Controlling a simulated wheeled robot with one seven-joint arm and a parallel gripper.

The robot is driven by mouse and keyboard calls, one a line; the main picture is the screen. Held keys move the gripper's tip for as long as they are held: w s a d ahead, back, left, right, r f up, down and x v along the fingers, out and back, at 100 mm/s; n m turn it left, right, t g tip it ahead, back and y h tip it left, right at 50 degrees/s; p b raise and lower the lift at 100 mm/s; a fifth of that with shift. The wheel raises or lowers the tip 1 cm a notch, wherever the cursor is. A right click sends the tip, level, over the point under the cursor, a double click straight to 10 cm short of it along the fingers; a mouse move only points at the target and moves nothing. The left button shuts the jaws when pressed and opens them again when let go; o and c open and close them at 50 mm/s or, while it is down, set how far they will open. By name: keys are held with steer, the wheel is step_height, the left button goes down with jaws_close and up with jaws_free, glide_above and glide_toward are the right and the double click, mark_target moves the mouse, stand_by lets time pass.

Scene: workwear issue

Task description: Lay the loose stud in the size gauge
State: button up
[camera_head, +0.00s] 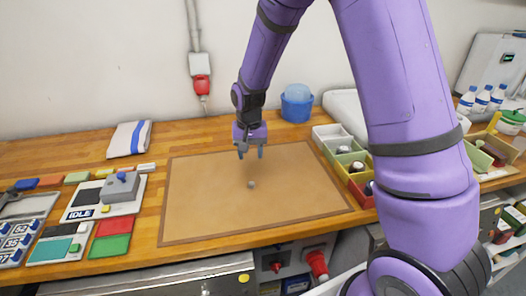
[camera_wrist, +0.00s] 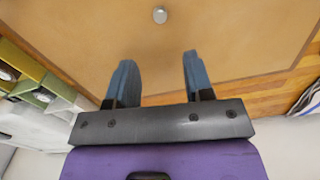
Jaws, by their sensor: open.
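A small grey stud (camera_head: 251,184) lies alone on the brown mat (camera_head: 200,210); it also shows at the top of the wrist view (camera_wrist: 160,15). My gripper (camera_head: 250,153) is open and empty above the mat, behind the stud in the head view. In the wrist view its two blue-grey fingers (camera_wrist: 158,62) are apart, with the stud beyond their tips and roughly in line with the gap. I cannot tell which thing is the size gauge; a grey device (camera_head: 119,187) stands on a white panel marked IDLE (camera_head: 85,213) at the left.
A row of coloured bins (camera_head: 358,168), some holding small parts, lines the mat's right side. A blue tub (camera_head: 296,105) stands behind the mat and a folded towel (camera_head: 130,139) at back left. Flat coloured pads (camera_head: 110,245) lie at left. The mat around the stud is clear.

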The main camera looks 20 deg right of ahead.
steer(key=s+d+r+n+t, duration=0.1)
steer(key=s+d+r+t, duration=0.15)
steer(key=s+r, duration=0.8)
steer(key=s+d+r+n+t, duration=0.1)
steer(key=s+d+r+n, duration=0.15)
steer(key=s+r, duration=0.8)
steer(key=s+d+r+t, duration=0.1)
steer(key=s+r, duration=0.4)
steer(key=s, duration=0.2)
steer(key=shift+s+d+r+t, duration=0.2)
steer(key=shift+d+r+t, duration=0.1)
steer(key=shift+d+t, duration=0.05)
steer(key=shift+o, duration=0.6)
steer(key=shift+s, duration=0.65)
steer(key=n+g, duration=0.3)
steer(key=g, duration=0.2)
glide_above(251, 183)
step_height(251, 183, down, 27)
steer(key=shift+m, duration=0.25)
step_height(251, 183, down, 12)
steer(key=shift+r, duration=0.1)
